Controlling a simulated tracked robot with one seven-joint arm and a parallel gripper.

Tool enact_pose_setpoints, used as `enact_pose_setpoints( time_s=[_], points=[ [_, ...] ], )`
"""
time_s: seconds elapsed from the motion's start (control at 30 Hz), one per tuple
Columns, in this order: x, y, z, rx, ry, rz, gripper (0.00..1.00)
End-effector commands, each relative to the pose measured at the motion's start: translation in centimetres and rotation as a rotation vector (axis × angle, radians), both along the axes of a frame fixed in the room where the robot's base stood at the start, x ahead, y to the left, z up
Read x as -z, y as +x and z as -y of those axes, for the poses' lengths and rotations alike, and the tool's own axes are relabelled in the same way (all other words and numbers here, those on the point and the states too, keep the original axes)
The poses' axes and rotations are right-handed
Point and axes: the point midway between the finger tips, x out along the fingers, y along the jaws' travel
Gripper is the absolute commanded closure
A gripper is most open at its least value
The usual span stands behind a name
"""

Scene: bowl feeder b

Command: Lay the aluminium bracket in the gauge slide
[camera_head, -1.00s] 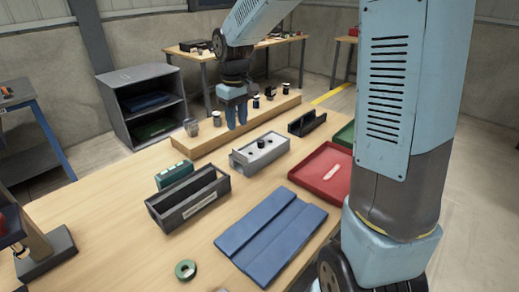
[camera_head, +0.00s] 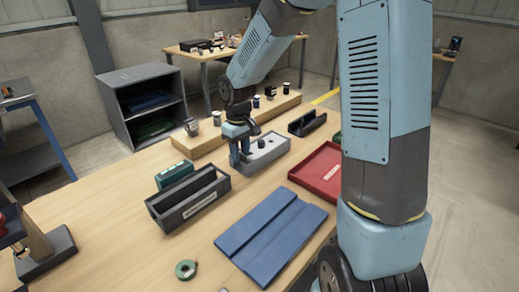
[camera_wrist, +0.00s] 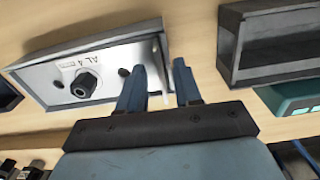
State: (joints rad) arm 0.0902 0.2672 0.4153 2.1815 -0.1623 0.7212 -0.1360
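My gripper (camera_head: 240,160) is at the left end of a grey block fixture (camera_head: 268,152), with its fingers pointing down. In the wrist view my gripper (camera_wrist: 161,66) has its two blue fingers apart. The fixture (camera_wrist: 60,73) shows there with a pale top marked "AL 4", a black knob (camera_wrist: 85,84) and dark round holes. A thin pale sliver (camera_wrist: 164,88) shows between the fingers at the fixture's end; I cannot tell whether it is the aluminium bracket or part of the fixture. I cannot pick out the bracket or the gauge slide for certain.
A dark open box (camera_head: 160,206) with a pale label and a teal box (camera_head: 174,175) stand left of the fixture. A black channel (camera_head: 307,123) lies behind right. A red tray (camera_head: 296,172), a blue grooved mat (camera_head: 230,242) and a green ring (camera_head: 186,269) lie nearer.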

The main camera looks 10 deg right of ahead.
Motion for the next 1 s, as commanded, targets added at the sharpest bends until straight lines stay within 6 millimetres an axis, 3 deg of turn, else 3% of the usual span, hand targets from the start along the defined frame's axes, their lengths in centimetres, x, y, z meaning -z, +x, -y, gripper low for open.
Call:
enact_pose_setpoints(
  time_s=[0.23,0.6,1.0],
  points=[
    [0.13,0.01,0.01,0.001,0.000,0.000,0.66],
    [0.11,0.02,0.05,0.001,0.000,0.000,1.00],
    [0.11,0.04,0.09,0.002,0.000,0.000,1.00]
  ],
)
